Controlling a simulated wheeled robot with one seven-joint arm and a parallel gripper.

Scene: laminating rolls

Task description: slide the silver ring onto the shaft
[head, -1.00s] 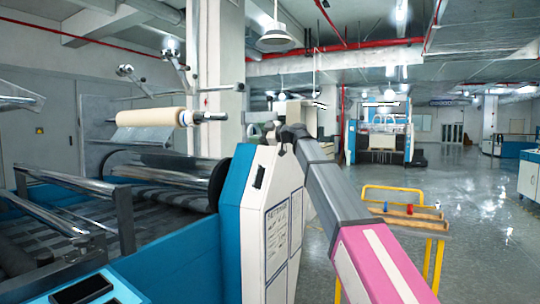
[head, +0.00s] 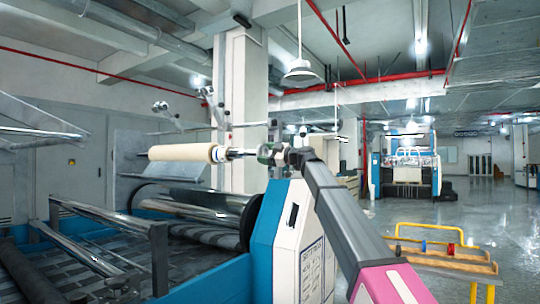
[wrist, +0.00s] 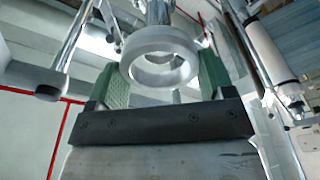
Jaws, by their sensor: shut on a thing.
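The silver ring (wrist: 150,44) is held between the green fingers of my gripper (wrist: 160,62), with its hole visible in the wrist view. My gripper (head: 270,153) is at the free right end of the shaft (head: 238,153) in the head view. The shaft is a thin metal bar sticking out of a cream roll (head: 182,152). In the wrist view the shaft (wrist: 158,11) comes in from the top, roughly in line with the ring. I cannot tell whether the shaft's tip is inside the ring or just short of it.
A blue and white machine housing (head: 285,235) stands below my gripper. Metal rollers (head: 190,205) lie below the cream roll. A white pillar (head: 240,100) is behind the shaft. A yellow cart (head: 445,258) stands at the lower right, with open floor beyond.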

